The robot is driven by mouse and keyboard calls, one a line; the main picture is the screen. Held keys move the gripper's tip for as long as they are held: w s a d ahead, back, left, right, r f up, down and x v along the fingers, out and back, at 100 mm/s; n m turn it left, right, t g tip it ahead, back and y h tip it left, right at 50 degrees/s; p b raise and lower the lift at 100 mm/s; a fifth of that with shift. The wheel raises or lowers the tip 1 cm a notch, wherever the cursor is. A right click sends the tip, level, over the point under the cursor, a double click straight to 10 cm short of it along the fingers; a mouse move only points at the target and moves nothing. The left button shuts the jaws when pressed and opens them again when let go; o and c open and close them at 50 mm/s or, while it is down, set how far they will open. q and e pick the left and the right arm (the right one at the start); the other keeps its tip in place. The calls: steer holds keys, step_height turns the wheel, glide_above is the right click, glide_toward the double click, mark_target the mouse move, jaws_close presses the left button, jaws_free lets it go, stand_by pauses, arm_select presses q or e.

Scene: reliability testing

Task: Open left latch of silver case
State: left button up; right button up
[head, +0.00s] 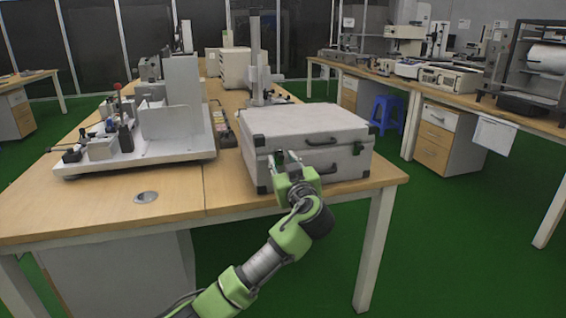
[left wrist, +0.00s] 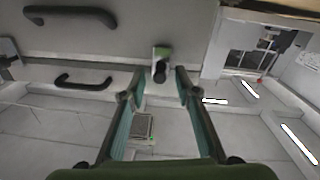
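The silver case (head: 302,120) lies closed near the front right corner of the wooden table. Its front carries dark handles, one of them low in the middle (head: 321,168); two handles also show in the left wrist view. The right latch (head: 358,148) sits on the case front. My left gripper (head: 288,156) is at the left part of the front and partly hides the left latch in the head view. In the left wrist view, my gripper (left wrist: 159,80) is open, with the left latch (left wrist: 161,62) between its fingertips. Contact cannot be told. My right gripper is not in view.
A white instrument on a base plate (head: 140,158) stands on the table left of the case. A small dark strip device (head: 222,125) lies close to the case's left side.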

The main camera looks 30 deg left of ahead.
arm_select(q)
jaws_close()
